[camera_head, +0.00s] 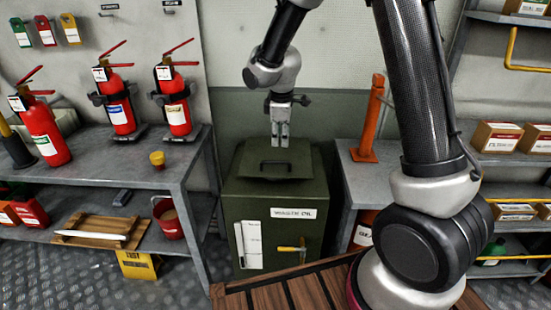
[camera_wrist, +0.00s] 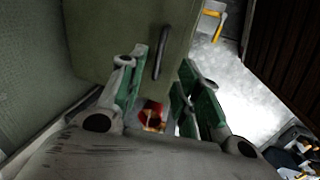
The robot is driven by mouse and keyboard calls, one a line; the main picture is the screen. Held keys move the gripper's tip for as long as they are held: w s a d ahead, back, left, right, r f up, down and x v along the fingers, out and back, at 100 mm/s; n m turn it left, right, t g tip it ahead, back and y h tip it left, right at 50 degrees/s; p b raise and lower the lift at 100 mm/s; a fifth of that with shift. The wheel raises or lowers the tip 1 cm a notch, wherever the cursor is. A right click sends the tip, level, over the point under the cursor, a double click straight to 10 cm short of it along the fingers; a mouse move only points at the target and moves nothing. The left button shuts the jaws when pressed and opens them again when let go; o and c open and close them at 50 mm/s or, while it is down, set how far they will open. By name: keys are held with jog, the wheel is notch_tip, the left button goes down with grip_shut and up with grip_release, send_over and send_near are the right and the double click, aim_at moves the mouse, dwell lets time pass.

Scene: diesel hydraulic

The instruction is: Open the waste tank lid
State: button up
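The dark green waste tank (camera_head: 285,215), with a "WASTE OIL" label on its front, stands between two shelving units. Its lid (camera_head: 300,165) lies flat and shut on top, with a dark bar handle (camera_head: 272,165) in the middle. The lid (camera_wrist: 95,35) and handle (camera_wrist: 161,53) also show in the wrist view. My gripper (camera_head: 280,143) points down above the lid, close to the handle and seemingly behind it. In the wrist view my gripper (camera_wrist: 160,85) has its green-padded fingers apart with nothing held between them. The handle appears ahead of the fingertips, not clearly between them.
Left of the tank, a grey shelf (camera_head: 100,180) bears several red fire extinguishers and a small yellow cup (camera_head: 157,160). A red bucket (camera_head: 168,218) sits on its lower level. Right of the tank, a grey bench (camera_head: 375,178) holds an orange post (camera_head: 370,120).

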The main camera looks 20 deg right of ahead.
aim_at(276, 162)
jog(key=shift+n, duration=0.5)
jog(key=x, duration=0.3)
jog(key=a+x, duration=0.1)
jog(key=x, duration=0.6)
jog(key=shift+w+a+f, duration=0.3)
jog(key=shift+a, duration=0.1)
grip_shut()
